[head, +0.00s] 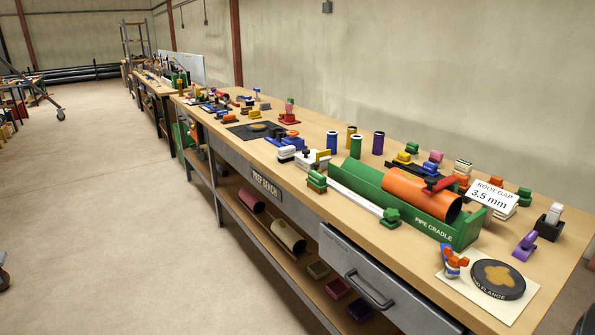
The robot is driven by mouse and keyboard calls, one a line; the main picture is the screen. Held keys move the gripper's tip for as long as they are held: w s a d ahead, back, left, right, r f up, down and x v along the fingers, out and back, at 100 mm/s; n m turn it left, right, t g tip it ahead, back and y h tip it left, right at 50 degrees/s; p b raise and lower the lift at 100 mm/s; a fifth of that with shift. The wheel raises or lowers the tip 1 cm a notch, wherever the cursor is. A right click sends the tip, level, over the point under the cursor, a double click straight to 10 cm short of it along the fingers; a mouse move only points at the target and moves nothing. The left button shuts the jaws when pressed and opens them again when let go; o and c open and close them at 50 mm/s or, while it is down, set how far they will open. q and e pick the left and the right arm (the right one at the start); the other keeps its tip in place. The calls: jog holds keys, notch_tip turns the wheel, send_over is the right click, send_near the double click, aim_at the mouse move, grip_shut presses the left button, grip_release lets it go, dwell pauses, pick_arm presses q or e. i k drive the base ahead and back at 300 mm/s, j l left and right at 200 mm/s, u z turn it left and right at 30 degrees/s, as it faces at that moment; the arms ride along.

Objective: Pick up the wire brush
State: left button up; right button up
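Neither of my grippers is in view. I cannot pick out the wire brush with certainty among the many small tools on the long wooden prep bench (395,258). Small coloured tools (222,104) lie crowded at the bench's far left end, too small to tell apart. More small coloured items stand along the back of the bench at right.
A green pipe cradle (434,229) holds an orange pipe (420,193). A flange (497,279) lies on a pale mat at the near right. A steel drawer (385,285) sits under the bench top. The floor (125,225) left of the bench is clear.

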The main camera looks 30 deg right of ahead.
aim_at(317, 181)
jog(key=i+z, duration=0.1)
jog(key=i, duration=0.6)
jog(key=i+j+z, duration=0.1)
jog(key=i, duration=0.55)
jog(key=i+z, duration=0.25)
jog(key=z, duration=0.15)
jog(key=i+j+z, duration=0.15)
jog(key=z, duration=0.25)
jog(key=i+j+z, duration=0.25)
jog(key=z, duration=0.15)
jog(key=i, duration=0.1)
